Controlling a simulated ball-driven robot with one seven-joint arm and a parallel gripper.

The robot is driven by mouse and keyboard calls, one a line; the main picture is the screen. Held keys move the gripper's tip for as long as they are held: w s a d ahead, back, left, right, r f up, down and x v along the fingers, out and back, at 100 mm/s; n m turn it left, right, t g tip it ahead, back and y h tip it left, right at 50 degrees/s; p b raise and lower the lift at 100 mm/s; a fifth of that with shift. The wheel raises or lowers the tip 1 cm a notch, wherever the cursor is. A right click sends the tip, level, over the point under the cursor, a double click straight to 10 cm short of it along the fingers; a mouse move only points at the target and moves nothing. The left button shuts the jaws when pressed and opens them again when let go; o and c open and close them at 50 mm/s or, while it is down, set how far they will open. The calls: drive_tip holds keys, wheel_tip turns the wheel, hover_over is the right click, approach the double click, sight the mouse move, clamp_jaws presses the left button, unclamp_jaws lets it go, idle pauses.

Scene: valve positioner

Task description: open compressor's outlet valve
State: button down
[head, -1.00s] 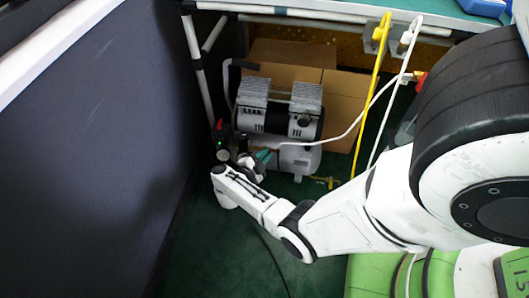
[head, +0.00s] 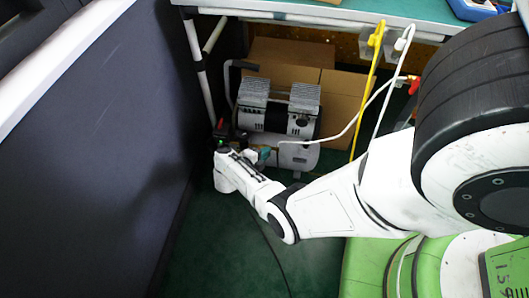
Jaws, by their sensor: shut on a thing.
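The compressor (head: 292,120) stands on the green floor under the bench, with two grey ribbed heads above a pale tank. My gripper (head: 254,149) is at the tank's front left, small and partly covered by my wrist. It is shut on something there. This appears to be the outlet valve, but the valve and the contact are too hidden to make out clearly. A teal part shows at the gripper's right side. A small red part (head: 220,123) with a green light shows just behind my wrist.
A white hose (head: 345,125) runs from the compressor up to the right, beside a yellow cable (head: 364,100). Cardboard boxes (head: 345,95) stand behind. A dark panel (head: 90,160) closes off the left. The front floor (head: 225,255) is clear except for a thin cable.

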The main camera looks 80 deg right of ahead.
drive_tip(key=shift+w+a+f, duration=0.1)
drive_tip(key=c, duration=1.2)
unclamp_jaws()
drive_tip(key=p+v, duration=0.4)
drive_tip(key=v, duration=0.7)
